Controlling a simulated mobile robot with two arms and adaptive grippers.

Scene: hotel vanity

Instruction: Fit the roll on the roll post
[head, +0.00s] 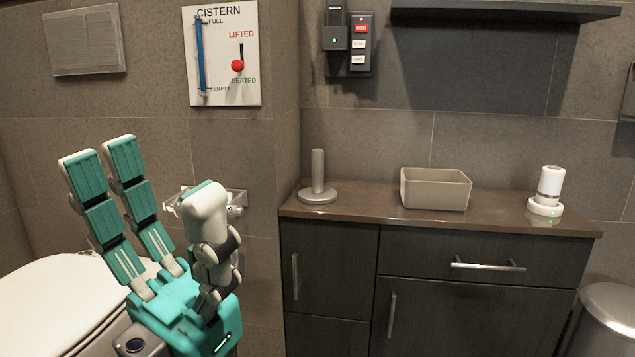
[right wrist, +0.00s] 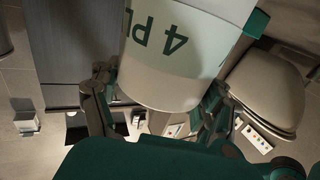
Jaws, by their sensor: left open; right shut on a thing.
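The roll (right wrist: 185,70) is a white cylinder with a green band and dark lettering reading "4 PL". It fills the upper middle of the right wrist view. My right gripper (right wrist: 158,100) is shut on it, with dark fingers at both sides. Neither the roll nor the right gripper shows in the head view. The roll post (head: 318,172) is a grey upright rod on a round base at the left end of the counter. Nothing is on it. My left gripper (head: 152,172) is open and empty, fingers up, left of the post.
The counter (head: 375,217) also bears a beige open bin (head: 435,190) in the middle and a white device (head: 547,190) at the right. A wall holder (head: 238,200) shows partly behind my left gripper. A toilet (head: 45,290) stands at the left.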

